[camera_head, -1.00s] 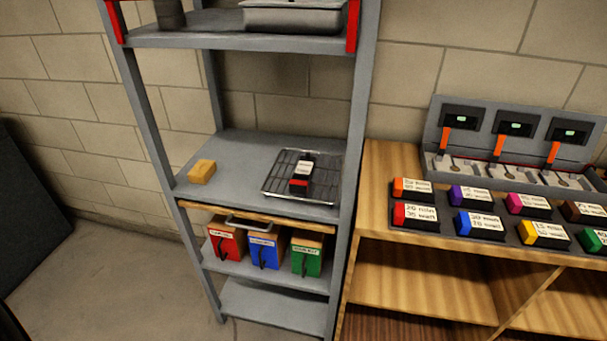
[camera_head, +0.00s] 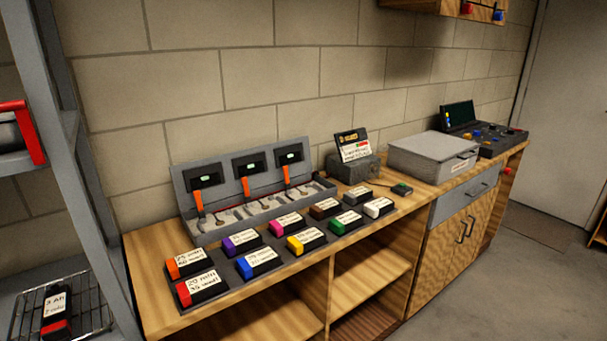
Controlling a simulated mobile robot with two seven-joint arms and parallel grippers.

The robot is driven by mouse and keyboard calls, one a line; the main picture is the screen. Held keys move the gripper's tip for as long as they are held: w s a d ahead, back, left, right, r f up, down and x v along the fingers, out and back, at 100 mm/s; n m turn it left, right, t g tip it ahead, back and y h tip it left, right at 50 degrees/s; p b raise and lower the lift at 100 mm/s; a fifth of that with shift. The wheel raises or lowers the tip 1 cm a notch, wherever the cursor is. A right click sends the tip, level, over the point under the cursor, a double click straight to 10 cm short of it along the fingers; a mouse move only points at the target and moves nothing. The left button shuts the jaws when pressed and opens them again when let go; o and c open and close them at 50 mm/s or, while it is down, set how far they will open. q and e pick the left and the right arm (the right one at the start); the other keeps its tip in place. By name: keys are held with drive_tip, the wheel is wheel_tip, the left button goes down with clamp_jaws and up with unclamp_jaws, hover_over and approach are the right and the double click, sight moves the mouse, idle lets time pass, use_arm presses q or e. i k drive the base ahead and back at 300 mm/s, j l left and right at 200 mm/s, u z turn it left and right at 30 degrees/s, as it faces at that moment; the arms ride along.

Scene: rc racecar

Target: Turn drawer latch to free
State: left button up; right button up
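A grey drawer front (camera_head: 446,207) with a bar handle (camera_head: 479,189) is at the right part of the wooden workbench, above a wooden cabinet door. The drawer looks shut. A small red knob-like part (camera_head: 507,171) sits at the bench's right end, under the top edge. I cannot tell whether it is the drawer latch, nor which way it is turned. Neither of my grippers is in view.
The workbench (camera_head: 150,281) carries labelled battery packs (camera_head: 205,287), a charger rack (camera_head: 205,178), a grey box (camera_head: 432,156) and a control console (camera_head: 489,139). A metal shelf (camera_head: 85,190) stands at left. Floor (camera_head: 480,285) is clear in front of the cabinet.

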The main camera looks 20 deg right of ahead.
sight(506, 172)
drive_tip(key=i+l+z, duration=0.1)
drive_tip(key=z, duration=0.9)
drive_tip(key=i+l+z, duration=0.35)
drive_tip(key=i+z, duration=0.35)
drive_tip(key=i, duration=0.15)
drive_tip(key=i+z, duration=0.35)
drive_tip(key=i+u, duration=0.15)
drive_tip(key=i, duration=0.35)
drive_tip(key=i+l+u, duration=0.5)
drive_tip(key=l+u, duration=0.25)
drive_tip(key=l, duration=0.2)
drive_tip(key=i+l+u, duration=0.25)
drive_tip(key=l, duration=0.15)
drive_tip(key=i+l+u, duration=0.1)
drive_tip(key=l, duration=0.6)
drive_tip(key=i+l, duration=0.15)
drive_tip(key=l, duration=0.55)
drive_tip(key=i+l+u, duration=0.15)
drive_tip(key=l, duration=0.55)
drive_tip(key=k, duration=0.05)
